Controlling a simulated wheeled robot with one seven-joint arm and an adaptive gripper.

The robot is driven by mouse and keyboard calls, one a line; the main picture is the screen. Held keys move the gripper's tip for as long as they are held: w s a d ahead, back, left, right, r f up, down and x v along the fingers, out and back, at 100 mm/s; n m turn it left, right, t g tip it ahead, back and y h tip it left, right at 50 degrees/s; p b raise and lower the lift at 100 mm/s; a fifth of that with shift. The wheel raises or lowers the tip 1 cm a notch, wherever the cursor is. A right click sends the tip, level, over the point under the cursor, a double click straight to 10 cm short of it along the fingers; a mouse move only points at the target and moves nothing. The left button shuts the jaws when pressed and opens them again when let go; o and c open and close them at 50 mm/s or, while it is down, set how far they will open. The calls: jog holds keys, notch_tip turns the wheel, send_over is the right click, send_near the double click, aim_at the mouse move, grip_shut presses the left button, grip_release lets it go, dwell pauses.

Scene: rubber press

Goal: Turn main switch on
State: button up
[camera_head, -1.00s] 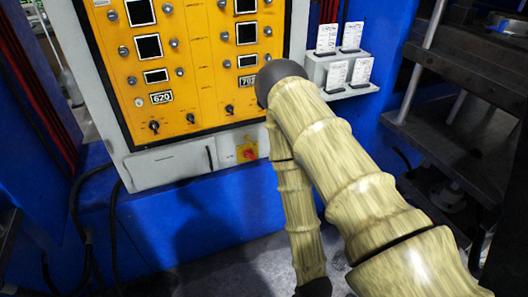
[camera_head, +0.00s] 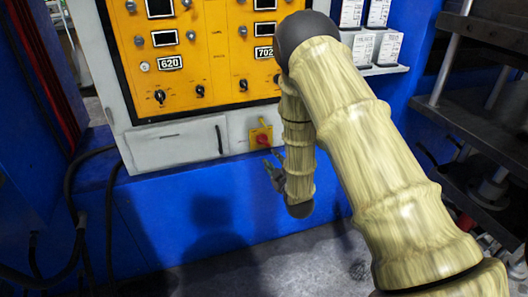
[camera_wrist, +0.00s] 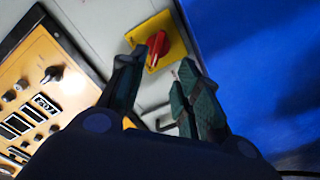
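The main switch is a red rotary knob on a yellow square plate (camera_head: 261,138), at the lower right of the white control cabinet. In the wrist view, the red knob (camera_wrist: 155,50) on its yellow plate (camera_wrist: 173,40) shows just beyond the fingertips, nearer the left finger. My gripper (camera_head: 275,170) is just below the switch in the head view, partly hidden by my arm. In the wrist view my gripper (camera_wrist: 158,75) has its two dark green fingers apart with nothing between them. I cannot tell whether a finger touches the knob.
A card rack (camera_head: 385,70) hangs at the upper right. Dark press shelves (camera_head: 470,115) stand at the right.

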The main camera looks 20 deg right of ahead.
aim_at(264, 143)
jog(key=w, duration=1.1)
jog(key=shift+a+r, duration=0.15)
jog(key=shift+r, duration=0.05)
grip_shut()
